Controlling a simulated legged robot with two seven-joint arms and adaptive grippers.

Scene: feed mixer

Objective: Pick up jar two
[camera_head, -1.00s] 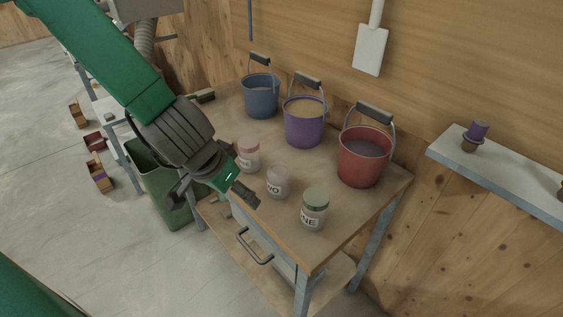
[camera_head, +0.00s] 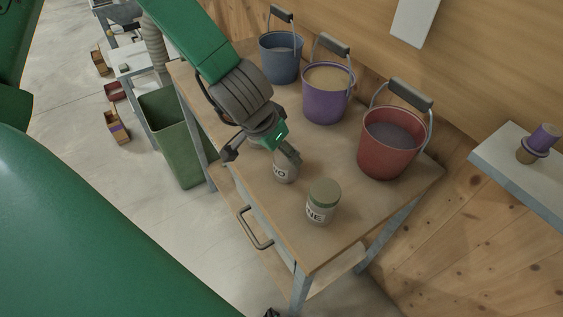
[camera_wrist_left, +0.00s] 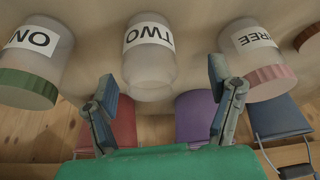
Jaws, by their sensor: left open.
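Jar two (camera_head: 284,172), a clear jar with a white label, stands on the wooden table, partly hidden by my left gripper (camera_head: 262,157). In the left wrist view jar two (camera_wrist_left: 150,62) is ahead of my open left gripper (camera_wrist_left: 164,88), roughly in line with the gap between its fingers, which hold nothing. I cannot tell whether a finger touches the jar. Jar one (camera_head: 322,204), with a green lid, stands nearer the front; it also shows at left in the wrist view (camera_wrist_left: 38,58). Jar three (camera_wrist_left: 252,55), with a pink lid, is right of jar two there.
Blue (camera_head: 281,58), purple (camera_head: 326,98) and red (camera_head: 388,146) buckets with raised handles stand along the table's back. A green bin (camera_head: 175,138) stands left of the table (camera_head: 268,205). A wall shelf (camera_head: 517,160) at right holds a small purple-topped object.

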